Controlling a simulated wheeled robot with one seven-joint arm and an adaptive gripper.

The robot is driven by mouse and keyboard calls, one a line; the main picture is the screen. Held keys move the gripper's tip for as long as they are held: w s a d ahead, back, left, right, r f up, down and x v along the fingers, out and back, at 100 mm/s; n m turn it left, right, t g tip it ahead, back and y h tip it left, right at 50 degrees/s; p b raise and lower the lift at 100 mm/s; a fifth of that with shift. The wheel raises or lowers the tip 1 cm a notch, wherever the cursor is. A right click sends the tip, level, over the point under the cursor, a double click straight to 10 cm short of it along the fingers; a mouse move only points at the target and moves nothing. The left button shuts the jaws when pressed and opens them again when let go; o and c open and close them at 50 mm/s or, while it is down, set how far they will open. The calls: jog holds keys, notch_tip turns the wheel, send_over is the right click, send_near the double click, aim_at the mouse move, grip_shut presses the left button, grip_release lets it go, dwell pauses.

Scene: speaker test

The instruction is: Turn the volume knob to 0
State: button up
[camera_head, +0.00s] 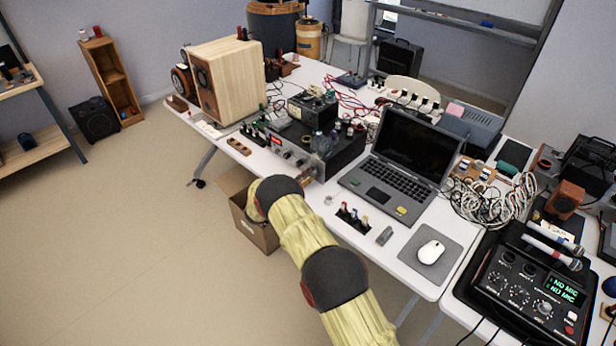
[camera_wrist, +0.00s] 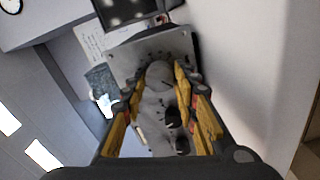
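In the wrist view, a large round grey knob (camera_wrist: 160,74) stands on a metal panel (camera_wrist: 122,62). It looks like the volume knob, but no label or pointer mark is legible. My gripper (camera_wrist: 161,84) is open, with its yellow-sided fingers on either side of this knob. I cannot tell whether they touch it. Smaller black knobs (camera_wrist: 174,118) show between the fingers, nearer the camera. In the head view, an amplifier-like unit (camera_head: 288,152) with a red display stands at the table's front edge. My arm reaches toward its front, and the knob there is not clearly visible.
A wooden speaker (camera_head: 228,80) stands at the table's back left. A laptop (camera_head: 405,160), mouse (camera_head: 431,252) and mixer (camera_head: 530,295) lie to the right. A cardboard box (camera_head: 262,236) is on the floor beside my arm. The floor at left is clear.

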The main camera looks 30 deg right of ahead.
jog(key=o, duration=0.4)
jog(key=shift+s, duration=0.1)
jog(key=v, duration=1.2)
